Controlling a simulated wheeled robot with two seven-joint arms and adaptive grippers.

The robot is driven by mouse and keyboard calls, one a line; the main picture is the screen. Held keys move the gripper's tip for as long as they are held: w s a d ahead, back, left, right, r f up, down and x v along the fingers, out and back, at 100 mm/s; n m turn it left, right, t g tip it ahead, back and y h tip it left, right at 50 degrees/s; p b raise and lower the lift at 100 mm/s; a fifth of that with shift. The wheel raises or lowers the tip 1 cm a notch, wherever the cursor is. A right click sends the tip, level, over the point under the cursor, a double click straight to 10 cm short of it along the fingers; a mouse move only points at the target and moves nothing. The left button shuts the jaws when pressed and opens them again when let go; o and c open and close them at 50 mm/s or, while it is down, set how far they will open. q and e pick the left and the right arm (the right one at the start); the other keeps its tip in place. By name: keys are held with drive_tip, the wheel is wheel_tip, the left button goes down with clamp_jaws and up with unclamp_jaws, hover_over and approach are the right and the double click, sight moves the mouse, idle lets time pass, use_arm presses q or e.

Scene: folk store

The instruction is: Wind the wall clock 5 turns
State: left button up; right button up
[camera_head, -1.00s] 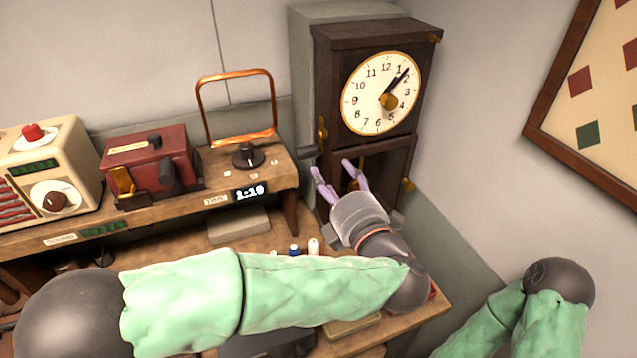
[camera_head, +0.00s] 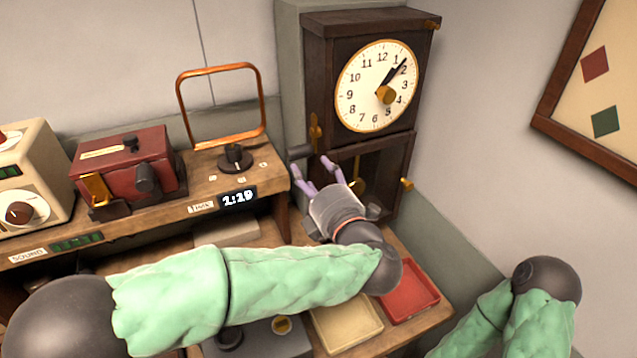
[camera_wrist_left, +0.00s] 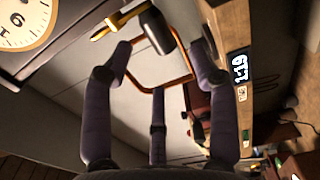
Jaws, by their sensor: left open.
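The wall clock (camera_head: 348,97) has a dark wooden case and a round cream face with black numerals. A brass crank (camera_head: 316,130) with a dark handle (camera_head: 299,151) sits on the left side of its case. My left gripper (camera_head: 313,172) is open and empty, just below the handle. In the left wrist view the brass crank (camera_wrist_left: 118,20) and dark handle (camera_wrist_left: 158,28) appear at the top, between the spread purple fingers of my left gripper (camera_wrist_left: 160,60). Whether a finger touches the handle I cannot tell. My right gripper is out of view.
A wooden shelf (camera_head: 180,222) at the left holds a red box device (camera_head: 125,170), a copper wire frame (camera_head: 181,105) and a dark knob (camera_head: 235,157). A red tray (camera_head: 410,292) and cream tray (camera_head: 345,325) lie below. A framed board (camera_head: 575,130) hangs at right.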

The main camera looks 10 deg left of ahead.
sight(299, 156)
use_arm(q)
drive_tip(key=shift+x, duration=3.5)
drive_tip(key=shift+w, duration=0.1)
drive_tip(key=shift+w+a, duration=0.2)
drive_tip(key=shift+a, duration=0.1)
drive_tip(key=c, duration=0.4)
drive_tip(key=shift+d+f, duration=0.1)
drive_tip(key=shift+f, duration=0.05)
drive_tip(key=shift+c, duration=0.5)
drive_tip(key=shift+r, duration=0.65)
drive_tip(key=shift+f+b, duration=0.4)
drive_tip(key=shift+f, duration=0.1)
drive_tip(key=shift+r, duration=0.15)
